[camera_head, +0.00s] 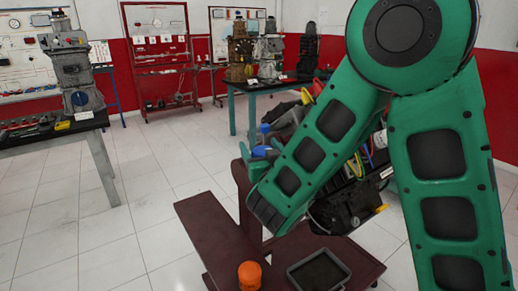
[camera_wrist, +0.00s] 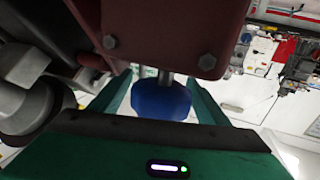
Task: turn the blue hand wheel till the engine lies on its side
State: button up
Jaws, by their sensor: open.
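The blue hand wheel (camera_wrist: 160,99) sits on a short metal shaft under a dark red bracket (camera_wrist: 190,35) in the wrist view. My gripper (camera_wrist: 161,82) is open, with one green finger on each side of the wheel. Whether the fingers touch it cannot be told. In the head view the engine (camera_head: 345,208) is on a dark red stand (camera_head: 215,230), largely hidden behind my green arm. How far the engine is tilted cannot be told.
An orange cup-like object (camera_head: 249,275) and a dark tray (camera_head: 318,272) are on the stand's base. A table with an engine and tools (camera_head: 50,137) stands left. A teal-legged table (camera_head: 262,86) with more engines stands behind. Tiled floor is clear on the left.

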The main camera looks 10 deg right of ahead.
jog(key=c, duration=1)
jog(key=shift+c, duration=0.2)
